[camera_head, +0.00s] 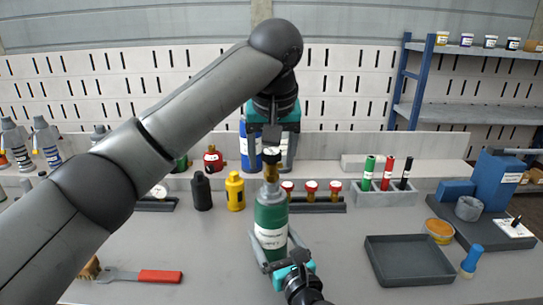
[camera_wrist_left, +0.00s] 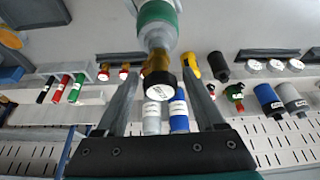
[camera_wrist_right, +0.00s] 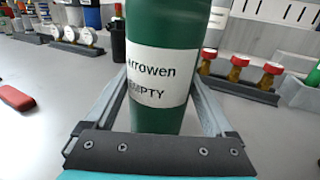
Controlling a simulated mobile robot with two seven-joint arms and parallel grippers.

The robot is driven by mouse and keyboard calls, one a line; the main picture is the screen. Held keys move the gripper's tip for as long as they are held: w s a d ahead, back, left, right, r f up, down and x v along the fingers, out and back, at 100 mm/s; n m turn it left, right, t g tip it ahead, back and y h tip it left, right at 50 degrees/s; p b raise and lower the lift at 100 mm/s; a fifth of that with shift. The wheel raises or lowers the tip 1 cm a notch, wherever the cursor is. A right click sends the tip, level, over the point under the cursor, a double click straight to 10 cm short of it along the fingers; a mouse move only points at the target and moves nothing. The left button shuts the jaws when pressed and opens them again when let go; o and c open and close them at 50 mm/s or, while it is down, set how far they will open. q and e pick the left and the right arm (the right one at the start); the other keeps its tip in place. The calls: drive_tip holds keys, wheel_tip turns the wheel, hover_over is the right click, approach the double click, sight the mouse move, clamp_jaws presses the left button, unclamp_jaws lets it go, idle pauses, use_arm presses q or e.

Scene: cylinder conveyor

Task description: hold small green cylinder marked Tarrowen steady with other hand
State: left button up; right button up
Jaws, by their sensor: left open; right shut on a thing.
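The small green cylinder (camera_head: 271,217) stands upright in the middle of the head view, with a brass valve and a dark cap on top. In the right wrist view its white label on the green body (camera_wrist_right: 160,30) reads "rrowen" and "EMPTY", the first letters cut off by the curve. My right gripper (camera_head: 281,258) is shut on the lower body, one finger on each side. My left gripper (camera_head: 270,167) points down above the cylinder, open. In the left wrist view the brass valve and black cap (camera_wrist_left: 159,84) sit between its spread fingers, with gaps on both sides.
A dark empty tray (camera_head: 408,262) lies to the right. A rack with brass valves (camera_head: 318,203) and yellow (camera_head: 235,191) and black (camera_head: 201,192) cylinders stand behind. A red-handled wrench (camera_head: 150,276) lies front left. A grey holder (camera_head: 385,195) has green, red and black tubes.

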use_arm(q)
drive_tip(key=m+h, duration=0.2)
drive_tip(key=m, duration=0.3)
drive_tip(key=shift+m, duration=0.4)
drive_tip(key=m+g+h, duration=0.1)
drive_tip(key=m, duration=0.2)
drive_tip(key=m+h, duration=0.1)
drive_tip(key=m, duration=0.2)
drive_tip(key=shift+g, duration=0.4)
drive_tip(key=m+g, duration=0.1)
drive_tip(key=m, duration=0.2)
drive_tip(key=m+g, duration=0.1)
drive_tip(key=m, duration=0.2)
drive_tip(key=shift+h, duration=0.4)
drive_tip(key=m+g, duration=0.1)
drive_tip(key=m, duration=0.1)
drive_tip(key=m+g, duration=0.1)
drive_tip(key=m, duration=0.2)
drive_tip(key=shift+y, duration=0.3)
drive_tip(key=shift+m+g, duration=0.3)
drive_tip(key=shift+m, duration=0.2)
